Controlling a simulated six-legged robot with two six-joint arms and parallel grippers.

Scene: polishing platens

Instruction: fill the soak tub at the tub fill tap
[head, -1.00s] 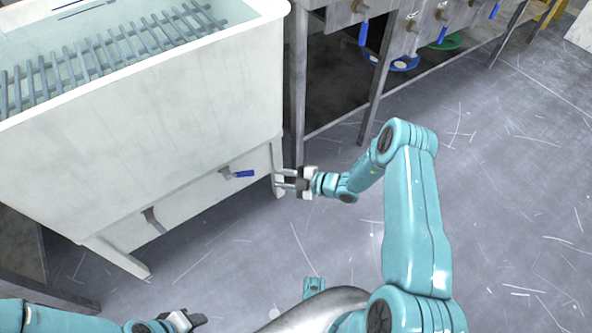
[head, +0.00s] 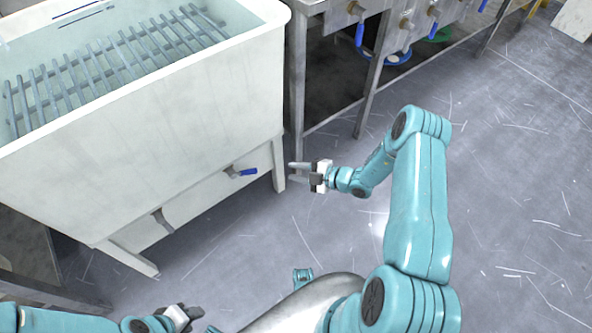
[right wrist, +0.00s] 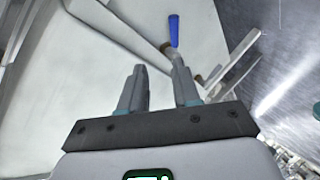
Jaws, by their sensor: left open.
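The white soak tub (head: 150,125) stands at the left in the head view, with a slatted grey rack (head: 110,65) inside; I cannot tell its water level. A tap with a blue lever (head: 247,172) sits low on its front side, near the right leg. The same blue lever also shows in the right wrist view (right wrist: 173,30), beyond my fingers. My right gripper (head: 293,166) is to the right of the lever, apart from it, with its two fingers spread and nothing between them (right wrist: 157,85). My left gripper (head: 196,313) is low in the head view, open, away from the tub.
A grey steel bench (head: 375,25) with several blue-levered taps stands behind, right of the tub. A second grey fitting (head: 162,221) is low on the tub's front. The floor at right is clear.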

